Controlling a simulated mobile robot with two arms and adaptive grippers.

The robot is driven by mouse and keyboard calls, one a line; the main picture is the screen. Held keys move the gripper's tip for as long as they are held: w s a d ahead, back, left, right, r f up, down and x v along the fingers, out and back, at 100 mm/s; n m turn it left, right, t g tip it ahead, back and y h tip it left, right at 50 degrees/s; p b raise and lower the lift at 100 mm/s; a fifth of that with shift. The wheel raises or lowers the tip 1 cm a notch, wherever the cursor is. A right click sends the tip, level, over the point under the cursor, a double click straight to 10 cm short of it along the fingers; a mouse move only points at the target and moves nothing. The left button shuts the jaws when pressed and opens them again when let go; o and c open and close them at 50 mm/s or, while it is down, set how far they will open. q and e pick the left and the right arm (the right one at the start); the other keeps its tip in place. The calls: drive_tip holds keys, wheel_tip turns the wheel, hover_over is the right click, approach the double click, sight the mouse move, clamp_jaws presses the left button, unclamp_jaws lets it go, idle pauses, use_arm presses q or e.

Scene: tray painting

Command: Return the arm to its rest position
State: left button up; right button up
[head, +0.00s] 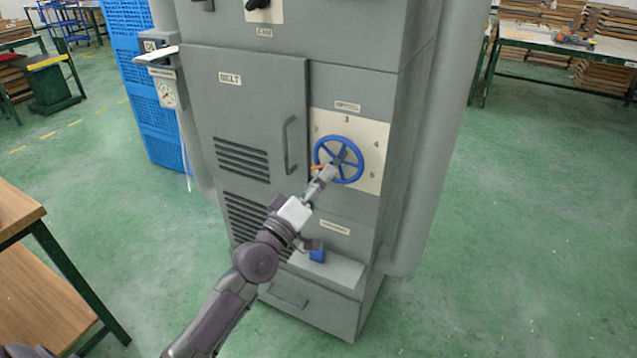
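My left arm reaches up from the bottom of the head view to the grey cabinet (250,110). My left gripper (328,172) is at the lower left part of a blue handwheel (352,147) on the cabinet's front. Its fingers overlap the wheel's rim and spokes; I cannot tell whether they touch it or how far they are apart. The wheel sits on a pale plate (374,130) with numbers around it. A small orange piece (318,168) shows at the wheel's left edge. My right gripper is not in view.
A door handle (290,145) sticks out left of the wheel. A ledge with a blue block (317,255) lies below. A wooden table (18,210) stands at the left, blue crates (160,150) behind the cabinet. The green floor at the right is clear.

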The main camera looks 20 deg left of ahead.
use_arm(q)
drive_tip(key=shift+s+a+f, duration=0.1)
drive_tip(key=shift+s+f, duration=0.05)
drive_tip(key=shift+s, duration=0.45)
drive_tip(key=shift+f, duration=0.1)
